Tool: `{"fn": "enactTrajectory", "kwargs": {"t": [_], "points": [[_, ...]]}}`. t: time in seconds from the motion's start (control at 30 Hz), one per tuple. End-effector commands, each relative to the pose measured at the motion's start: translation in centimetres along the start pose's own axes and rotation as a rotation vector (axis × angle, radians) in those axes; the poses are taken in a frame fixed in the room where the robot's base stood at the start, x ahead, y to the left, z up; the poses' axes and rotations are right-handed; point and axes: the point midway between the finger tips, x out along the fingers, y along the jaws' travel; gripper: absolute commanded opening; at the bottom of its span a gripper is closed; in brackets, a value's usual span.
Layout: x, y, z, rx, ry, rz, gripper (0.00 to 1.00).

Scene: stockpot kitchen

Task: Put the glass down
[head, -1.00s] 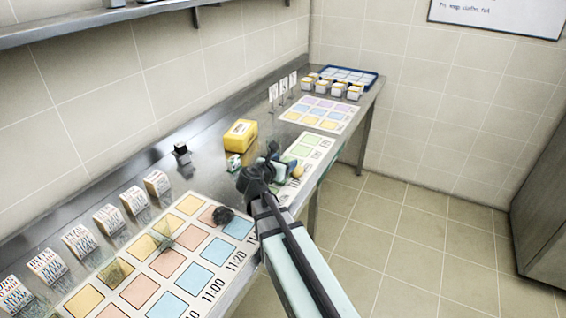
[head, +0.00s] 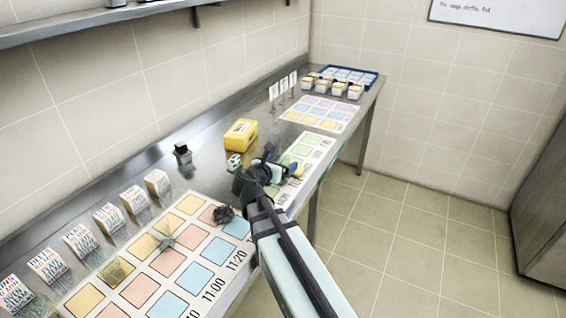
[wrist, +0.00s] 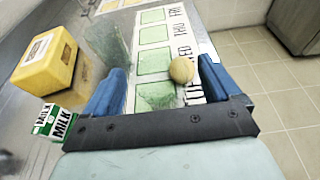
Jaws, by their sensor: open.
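In the wrist view, a faint, see-through glass (wrist: 155,97) seems to stand on the nearest green square of the day-labelled sheet (wrist: 197,42), between my fingers. Its outline is hard to make out. My gripper (wrist: 160,84) has its two blue fingers wide apart, one on each side of this square. A second see-through, greenish vessel (wrist: 106,42) stands beyond the left finger. In the head view, my gripper (head: 275,168) is low over the near end of the green-square sheet, and my own arm hides part of that area.
A round tan object (wrist: 181,70) lies close to my right finger. A yellow box (wrist: 38,62) and a small milk carton (wrist: 58,121) stand to the left. A sheet of coloured squares (head: 137,292) carries dark and see-through items. The counter's edge is just right of my gripper.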

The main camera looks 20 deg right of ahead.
Motion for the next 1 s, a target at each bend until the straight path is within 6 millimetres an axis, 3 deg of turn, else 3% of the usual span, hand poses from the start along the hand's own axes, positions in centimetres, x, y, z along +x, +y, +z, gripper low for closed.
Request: {"fn": "enactTrajectory", "kwargs": {"t": [0.2, 0.5, 1.0], "points": [[-4.5, -0.1, 0.0, 0.000, -0.001, 0.003, 0.90], [-8.4, -0.1, 0.0, 0.001, -0.001, 0.002, 0.90], [-9.5, 0.0, 0.0, 0.000, 0.000, 0.000, 0.91]]}}
